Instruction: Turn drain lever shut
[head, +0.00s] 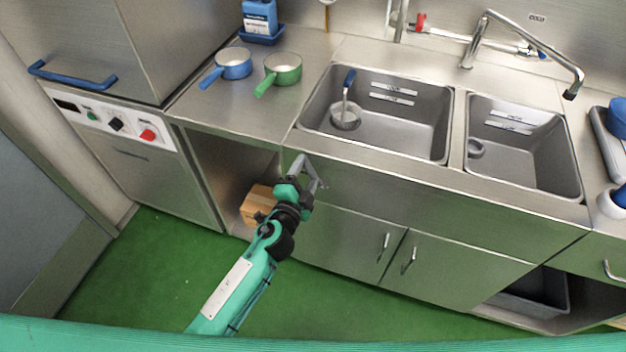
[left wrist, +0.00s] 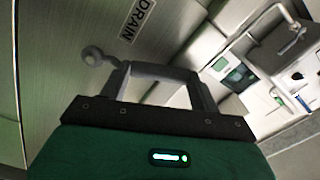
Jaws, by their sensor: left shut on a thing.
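My right gripper is in neither view.
The left sink (head: 400,132) holds a strainer with a blue handle (head: 348,80). The right sink (head: 530,150) is beside it. Blue (head: 233,66) and green (head: 284,70) pans stand on the counter.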

